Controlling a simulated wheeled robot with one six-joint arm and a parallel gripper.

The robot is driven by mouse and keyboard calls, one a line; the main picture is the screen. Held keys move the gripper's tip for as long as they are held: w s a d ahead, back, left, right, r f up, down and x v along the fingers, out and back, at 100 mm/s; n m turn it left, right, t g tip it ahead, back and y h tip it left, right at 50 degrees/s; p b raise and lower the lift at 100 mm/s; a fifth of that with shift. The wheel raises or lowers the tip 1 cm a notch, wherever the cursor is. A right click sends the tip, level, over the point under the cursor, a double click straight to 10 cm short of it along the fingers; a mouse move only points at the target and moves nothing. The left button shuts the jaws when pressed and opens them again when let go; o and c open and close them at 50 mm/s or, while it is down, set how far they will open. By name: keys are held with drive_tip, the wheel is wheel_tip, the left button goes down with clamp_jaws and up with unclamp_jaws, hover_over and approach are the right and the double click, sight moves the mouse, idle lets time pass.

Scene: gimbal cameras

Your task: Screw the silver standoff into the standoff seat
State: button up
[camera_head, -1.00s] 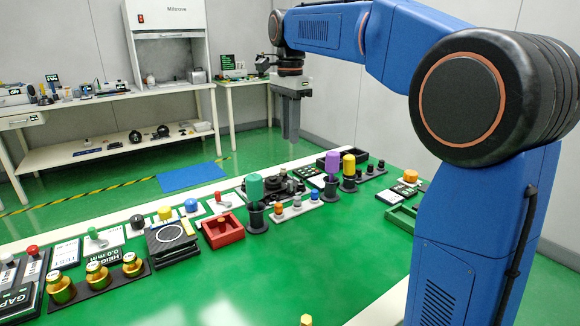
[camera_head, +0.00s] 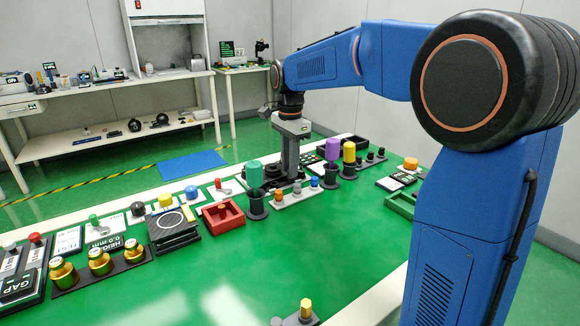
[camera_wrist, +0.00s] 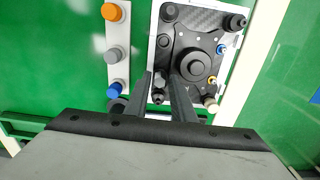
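A small light-coloured rack (camera_wrist: 118,65) in the wrist view carries an orange knob, a grey-silver knob (camera_wrist: 115,53) and a blue knob. The grey-silver one looks like the silver standoff; it also shows in the camera_head view (camera_head: 297,188). Right of the rack is a black plate (camera_wrist: 180,30) with a round hub and small coloured rings. A small pale spot (camera_wrist: 212,79) on the plate may be the standoff seat; I cannot tell. My gripper (camera_wrist: 162,80) points down over the plate's near-left edge, fingers apart, with a dark post visible between them. It appears empty.
In the camera_head view, a green cylinder (camera_head: 255,174) and a purple cylinder (camera_head: 332,149) stand in black holders close to my gripper. A red tray (camera_head: 222,215) lies to the left.

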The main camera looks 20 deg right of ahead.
drive_tip(key=shift+f, duration=0.25)
drive_tip(key=shift+c, duration=0.6)
clamp_jaws()
drive_tip(key=m, duration=0.4)
drive_tip(key=shift+m, duration=0.3)
drive_tip(key=m, duration=0.4)
drive_tip(key=shift+f+m, duration=0.1)
drive_tip(key=shift+m, duration=0.2)
idle(0.4)
